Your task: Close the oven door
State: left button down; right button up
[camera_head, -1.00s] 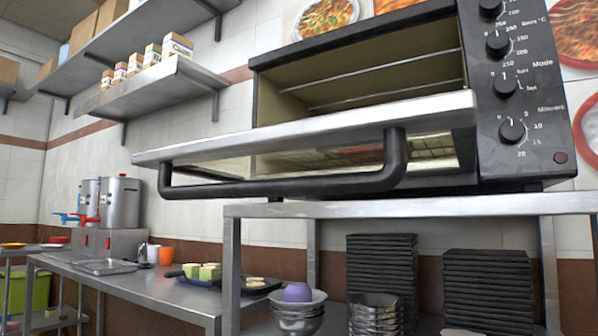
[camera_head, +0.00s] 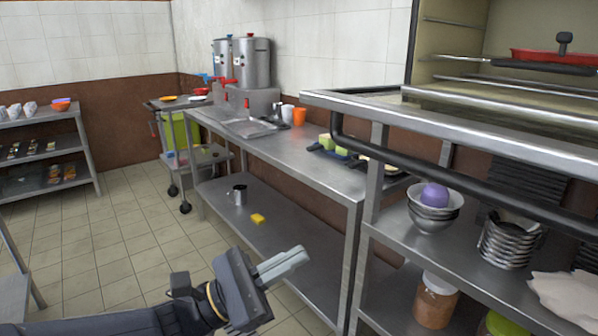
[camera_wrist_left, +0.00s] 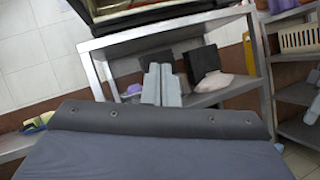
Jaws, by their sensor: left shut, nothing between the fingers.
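The oven (camera_head: 480,32) stands on a metal shelf unit at the upper right of the head view, cut off by the frame edge. Its door (camera_head: 480,113) is open, folded down and roughly level, with a dark bar handle (camera_head: 450,175) below its front edge. A red pan (camera_head: 550,57) shows inside. My left gripper (camera_head: 297,255) is shut and empty, low and to the left of the door, apart from it. In the left wrist view its fingers (camera_wrist_left: 160,84) point toward the shelf unit, with the oven at the top. My right gripper is not in view.
The shelf unit (camera_head: 400,207) under the oven holds bowls and stacked pans. A steel table (camera_head: 295,150) with cups and food stands to its left, beside stockpots (camera_head: 252,62) at the back. A cart (camera_head: 195,135) and side shelf (camera_head: 90,150) stand further left. The tiled floor between is clear.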

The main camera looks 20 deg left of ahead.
pick_arm(q)
jog(key=w+a+r+n+t+y+p, duration=0.1)
jog(key=w+a+r+n+t, duration=0.2)
jog(key=a+n+t, duration=0.1)
jog(key=s+r+p+x, duration=0.1)
jog(key=r+x, duration=0.1)
jog(key=x, duration=1.1)
jog(key=shift+s+a+y+p, duration=0.15)
jog(key=shift+a+y+p, duration=0.15)
jog(key=shift+a+y, duration=0.1)
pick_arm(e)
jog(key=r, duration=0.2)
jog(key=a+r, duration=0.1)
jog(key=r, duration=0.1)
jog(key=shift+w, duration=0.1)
